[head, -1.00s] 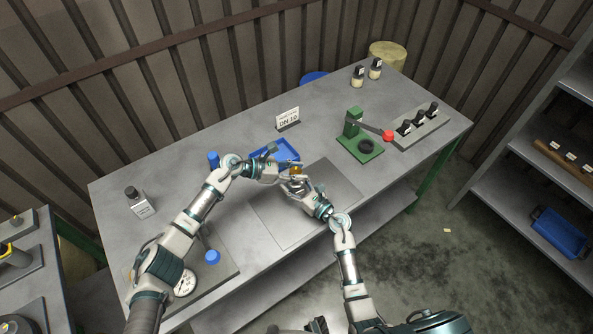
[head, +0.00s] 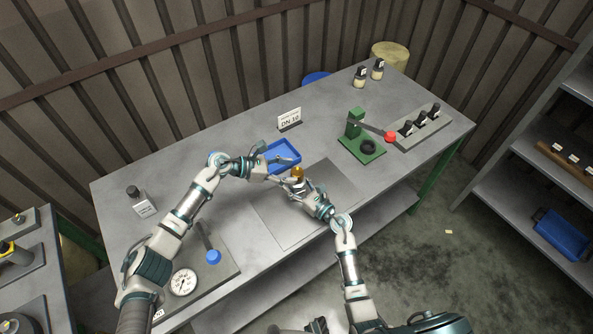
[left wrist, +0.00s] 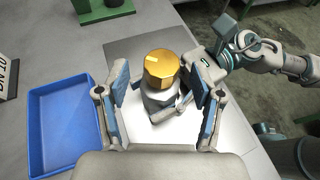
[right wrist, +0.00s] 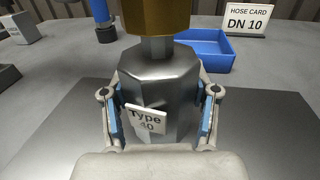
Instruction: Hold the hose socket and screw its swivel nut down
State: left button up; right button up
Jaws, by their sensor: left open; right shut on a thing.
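The hose socket (right wrist: 160,85) is a grey metal faceted body with a "Type 40" label. My right gripper (right wrist: 158,112) is shut on it and holds it upright above the mat. The brass swivel nut (left wrist: 161,68) sits on top of the socket; it also shows in the head view (head: 298,173) and at the top of the right wrist view (right wrist: 158,15). My left gripper (head: 283,172) is open just left of the nut. In the left wrist view its fingers stand apart on either side of the nut, with gaps. The thread under the nut is hidden.
A blue tray (head: 283,156) lies behind the left gripper, with the "DN 10" card (head: 289,119) beyond. A green press (head: 361,140) with a red knob stands to the right. A gauge (head: 183,282) and a blue-capped part (head: 213,257) lie front left. The grey mat (head: 335,190) is clear.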

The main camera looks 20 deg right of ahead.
pick_arm(q)
jog(key=v, duration=0.8)
jog(key=shift+a, duration=0.25)
pick_arm(e)
jog(key=o, duration=1.7)
